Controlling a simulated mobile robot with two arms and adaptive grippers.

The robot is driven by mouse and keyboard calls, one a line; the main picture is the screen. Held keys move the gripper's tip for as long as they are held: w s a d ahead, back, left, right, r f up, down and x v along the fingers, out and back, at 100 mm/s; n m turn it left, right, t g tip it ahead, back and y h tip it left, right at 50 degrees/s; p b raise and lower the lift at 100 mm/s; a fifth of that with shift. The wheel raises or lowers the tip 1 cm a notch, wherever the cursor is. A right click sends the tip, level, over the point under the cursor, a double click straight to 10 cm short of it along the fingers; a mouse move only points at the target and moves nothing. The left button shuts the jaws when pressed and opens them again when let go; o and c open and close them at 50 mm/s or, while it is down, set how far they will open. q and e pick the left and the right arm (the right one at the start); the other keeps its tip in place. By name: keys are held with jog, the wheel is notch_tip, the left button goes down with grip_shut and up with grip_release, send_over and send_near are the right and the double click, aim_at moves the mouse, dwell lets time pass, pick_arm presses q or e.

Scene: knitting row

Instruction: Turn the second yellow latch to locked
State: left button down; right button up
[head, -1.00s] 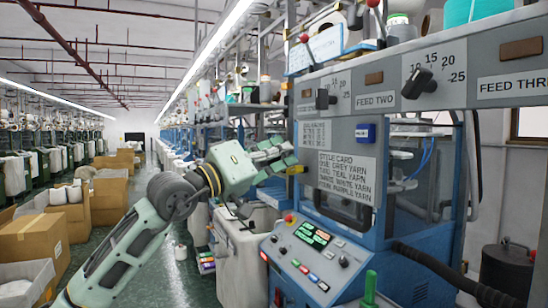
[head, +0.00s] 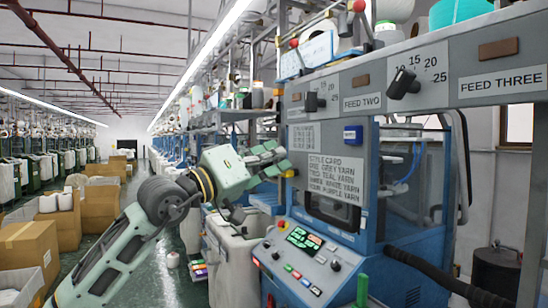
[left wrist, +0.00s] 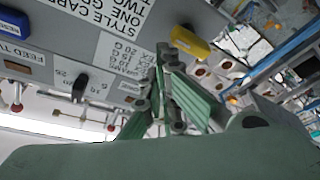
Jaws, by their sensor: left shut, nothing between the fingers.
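One yellow latch (head: 289,173) shows at the left edge of the grey machine panel, beside the style card. It also shows in the left wrist view (left wrist: 190,42), with its far end over the panel's edge. Which way it is set is too small to tell, and I see no other yellow latch clearly. My left gripper (head: 281,160) is shut and empty, just above and left of the latch in the head view. In the left wrist view its green fingers (left wrist: 165,62) come together close to the latch; whether they touch it I cannot tell. My right gripper is not in view.
The panel carries a style card (head: 335,179), a blue reset button (head: 353,134) and black feed dials (head: 403,83). Below is a lit control console (head: 306,262). A pale bin (head: 232,245) stands left of it. Cardboard boxes (head: 32,250) line the aisle, whose middle is open.

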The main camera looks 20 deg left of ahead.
pick_arm(q)
jog(key=v, duration=1.2)
